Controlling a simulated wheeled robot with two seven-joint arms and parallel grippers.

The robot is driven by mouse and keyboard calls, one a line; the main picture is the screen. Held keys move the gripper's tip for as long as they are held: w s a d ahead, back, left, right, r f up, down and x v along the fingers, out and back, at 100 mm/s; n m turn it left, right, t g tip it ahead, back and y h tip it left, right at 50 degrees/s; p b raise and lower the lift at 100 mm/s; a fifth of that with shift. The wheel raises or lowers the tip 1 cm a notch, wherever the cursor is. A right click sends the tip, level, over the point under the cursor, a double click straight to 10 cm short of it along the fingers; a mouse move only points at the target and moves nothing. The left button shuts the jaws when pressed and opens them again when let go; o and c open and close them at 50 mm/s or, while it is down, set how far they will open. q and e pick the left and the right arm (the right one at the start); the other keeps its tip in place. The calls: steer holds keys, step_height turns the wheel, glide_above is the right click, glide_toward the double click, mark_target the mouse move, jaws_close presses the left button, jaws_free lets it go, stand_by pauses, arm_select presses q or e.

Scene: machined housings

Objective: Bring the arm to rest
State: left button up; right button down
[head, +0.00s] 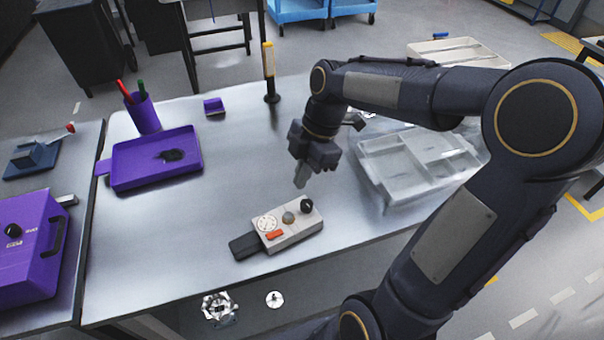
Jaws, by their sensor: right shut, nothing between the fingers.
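My right arm comes in from the right and bends over the grey table (215,240). My right gripper (301,180) points down above the table, shut and empty. It hangs apart from the light control box (287,230) in the picture, just beyond it. The box has a dark knob, a dial, a round button and an orange switch, with a dark block (244,247) at its left end. My left gripper is not in view.
A purple tray (125,165) with a dark part, a purple pen cup (143,113) and a small purple block (214,106) stand at the left. A clear divided tray (408,165) lies right of the gripper. A yellow-topped post (269,70) stands at the back edge.

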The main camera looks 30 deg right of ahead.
stand_by(0.3)
steer(key=s+a+m+t, duration=0.2)
steer(key=s+m, duration=0.4)
steer(key=m, duration=0.3)
steer(key=s+a+m+t, duration=0.2)
steer(key=s+m+t, duration=0.1)
steer(key=s+m, duration=0.4)
steer(key=m, duration=0.3)
steer(key=shift+s+a+r+t, duration=0.2)
steer(key=shift+a+r+t, duration=0.1)
steer(key=shift+a+r, duration=0.1)
